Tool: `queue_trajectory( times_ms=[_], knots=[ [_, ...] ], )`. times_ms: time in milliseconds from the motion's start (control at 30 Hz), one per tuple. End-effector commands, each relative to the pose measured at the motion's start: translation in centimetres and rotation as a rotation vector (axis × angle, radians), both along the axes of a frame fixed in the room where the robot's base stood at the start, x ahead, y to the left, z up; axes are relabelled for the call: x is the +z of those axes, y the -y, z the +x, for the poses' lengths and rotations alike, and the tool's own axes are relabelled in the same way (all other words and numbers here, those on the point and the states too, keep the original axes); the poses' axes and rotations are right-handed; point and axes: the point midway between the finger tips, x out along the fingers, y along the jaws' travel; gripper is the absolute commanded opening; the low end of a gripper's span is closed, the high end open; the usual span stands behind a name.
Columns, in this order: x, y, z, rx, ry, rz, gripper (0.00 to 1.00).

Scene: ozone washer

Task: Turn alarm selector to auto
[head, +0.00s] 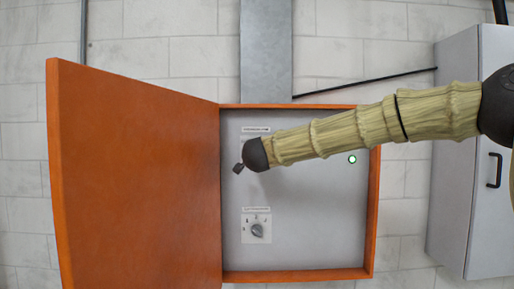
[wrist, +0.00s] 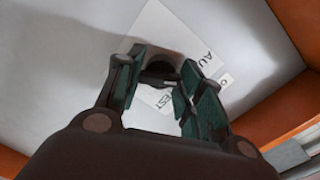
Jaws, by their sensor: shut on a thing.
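The alarm selector is a dark knob (wrist: 162,60) on a white label plate (wrist: 152,25) in the wrist view. Printing on the plate shows part of "AUTO", a "0" and "TEST"; the plate is seen rotated. My gripper (wrist: 160,78) has its two green-padded fingers on either side of the knob, shut on it. The knob's pointer direction is hidden by the fingers. In the head view my gripper (head: 239,168) shows only as a small dark part beside the wrist, at the upper plate in the orange box. My arm hides that knob there.
The orange box (head: 298,275) has its door (head: 135,180) swung open to the left. A second selector knob (head: 258,230) sits lower on the grey panel. A green-lit lamp (head: 352,159) is at the panel's right. A grey cabinet (head: 455,190) stands at the far right.

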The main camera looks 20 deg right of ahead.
Motion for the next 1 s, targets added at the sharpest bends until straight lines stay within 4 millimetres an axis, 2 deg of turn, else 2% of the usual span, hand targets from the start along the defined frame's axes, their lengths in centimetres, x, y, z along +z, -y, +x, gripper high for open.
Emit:
queue_trajectory(
  times_ms=[33, 400, 967, 1000],
  knots=[
    [0.64, -0.12, -0.02, 0.001, -0.005, -0.035, 0.14],
    [0.36, -0.1, 0.01, -0.001, -0.05, -0.19, 0.14],
    [0.14, -0.1, 0.01, 0.001, -0.059, -0.217, 0.14],
    [0.14, -0.1, 0.01, 0.001, -0.059, -0.217, 0.41]
  ],
)
